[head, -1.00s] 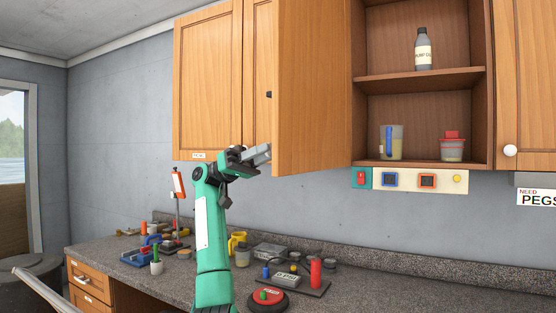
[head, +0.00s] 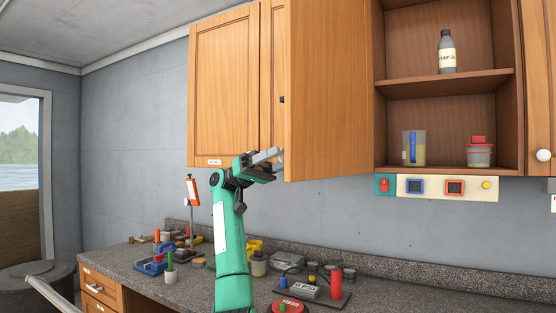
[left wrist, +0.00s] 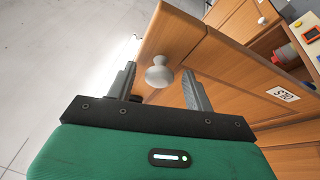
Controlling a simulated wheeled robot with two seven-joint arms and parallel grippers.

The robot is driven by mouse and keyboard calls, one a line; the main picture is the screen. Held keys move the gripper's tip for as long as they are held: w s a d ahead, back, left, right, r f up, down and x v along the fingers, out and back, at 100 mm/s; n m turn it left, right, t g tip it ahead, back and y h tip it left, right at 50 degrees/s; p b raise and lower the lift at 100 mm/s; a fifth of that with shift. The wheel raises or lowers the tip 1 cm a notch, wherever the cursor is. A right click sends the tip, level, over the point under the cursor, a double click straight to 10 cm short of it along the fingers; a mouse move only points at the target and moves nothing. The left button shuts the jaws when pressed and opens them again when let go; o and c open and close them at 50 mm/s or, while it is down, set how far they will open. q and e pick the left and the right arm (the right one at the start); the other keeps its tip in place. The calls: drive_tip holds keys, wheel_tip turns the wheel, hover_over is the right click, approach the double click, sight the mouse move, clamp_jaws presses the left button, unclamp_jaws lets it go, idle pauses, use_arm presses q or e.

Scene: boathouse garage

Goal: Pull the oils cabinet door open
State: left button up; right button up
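The oils cabinet door (head: 330,90) stands swung well open in the head view, its free edge towards me and the shelves exposed on its right. In the left wrist view the OILS label (left wrist: 283,94) shows on the wood, with a round pale knob (left wrist: 158,72) near the edge. My left gripper (head: 272,156) is at the door's lower free edge. In the left wrist view its fingers (left wrist: 161,87) are apart, one on each side of the knob, with gaps visible. In the head view the knob is hidden. My right gripper is out of view.
Inside the cabinet are a bottle (head: 447,52), a measuring jug (head: 413,148) and a red-lidded tub (head: 479,152). A closed cabinet door (head: 224,90) is left of the oils door. The counter (head: 130,262) below holds several tools and containers.

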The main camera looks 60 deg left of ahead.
use_arm(q)
drive_tip(key=v, duration=1.4)
drive_tip(key=shift+b, duration=0.3)
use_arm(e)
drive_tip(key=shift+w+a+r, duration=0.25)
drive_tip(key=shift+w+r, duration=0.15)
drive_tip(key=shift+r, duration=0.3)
use_arm(q)
drive_tip(key=shift+d, duration=0.1)
